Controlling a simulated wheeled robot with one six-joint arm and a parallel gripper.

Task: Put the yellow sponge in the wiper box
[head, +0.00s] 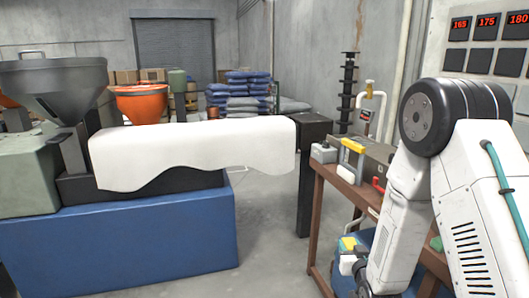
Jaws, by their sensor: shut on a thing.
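My arm bends down at the right of the head view, and its white forearm reaches low beside the wooden bench. My gripper (350,262) is small and partly hidden at the bottom, left of the forearm. A small yellow block, which looks like the yellow sponge (348,243), shows at the gripper, and the gripper appears shut on it. A blue surface (366,239) shows behind and below the gripper, under the bench; I cannot tell whether it is the wiper box. The inside of any box is hidden.
The wooden bench (317,219) holds a grey box, a yellow-handled item (353,146) and a red-handled item. A machine on a blue base (120,250) with a white cover fills the left. Grey floor (268,220) is clear between them.

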